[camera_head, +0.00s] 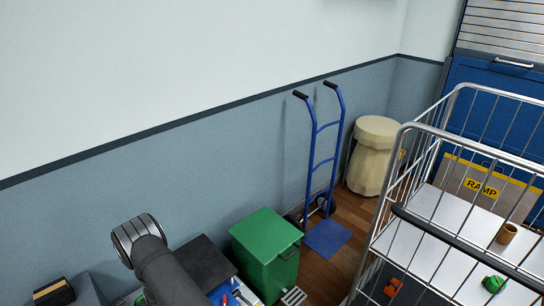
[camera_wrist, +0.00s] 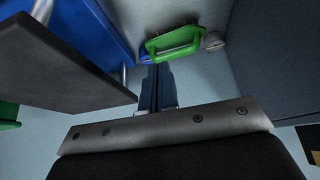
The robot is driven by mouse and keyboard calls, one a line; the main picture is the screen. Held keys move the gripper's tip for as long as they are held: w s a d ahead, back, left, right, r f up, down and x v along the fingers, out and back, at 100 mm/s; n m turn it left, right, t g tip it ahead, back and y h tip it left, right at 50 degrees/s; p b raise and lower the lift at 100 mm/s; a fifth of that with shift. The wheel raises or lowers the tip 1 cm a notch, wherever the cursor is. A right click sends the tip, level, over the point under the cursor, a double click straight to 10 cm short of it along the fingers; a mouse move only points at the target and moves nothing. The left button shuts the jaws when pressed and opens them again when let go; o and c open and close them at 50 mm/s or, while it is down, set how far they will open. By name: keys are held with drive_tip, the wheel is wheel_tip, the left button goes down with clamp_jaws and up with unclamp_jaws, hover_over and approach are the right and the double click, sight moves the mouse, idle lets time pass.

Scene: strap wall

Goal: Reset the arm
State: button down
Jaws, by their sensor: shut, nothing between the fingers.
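My gripper (camera_wrist: 157,88) shows in the wrist view, its two dark blue fingers together with no gap and nothing held. A green handled object (camera_wrist: 175,40) lies beyond the fingertips, perhaps a brush; I cannot tell whether the fingers touch it. In the head view my dark arm rises at the bottom, left of centre, and my gripper is out of sight there.
A green bin (camera_head: 266,255) stands right of my arm, beside a dark flat lid (camera_head: 206,262). A blue hand truck (camera_head: 322,150) leans by the wall. A wire cage trolley (camera_head: 440,135) fills the right side. The upper left wall is bare.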

drive_tip(key=s+d+f, duration=0.1)
drive_tip(key=d+f, duration=0.3)
drive_tip(key=f, duration=0.1)
drive_tip(key=shift+s+f, duration=0.15)
drive_tip(key=w+a+r, duration=0.1)
drive_tip(key=a+r, duration=0.3)
drive_tip(key=r, duration=0.1)
wheel_tip(320, 180, down, 10)
drive_tip(key=shift+w, duration=0.15)
idle(0.6)
drive_tip(key=shift+r, duration=0.1)
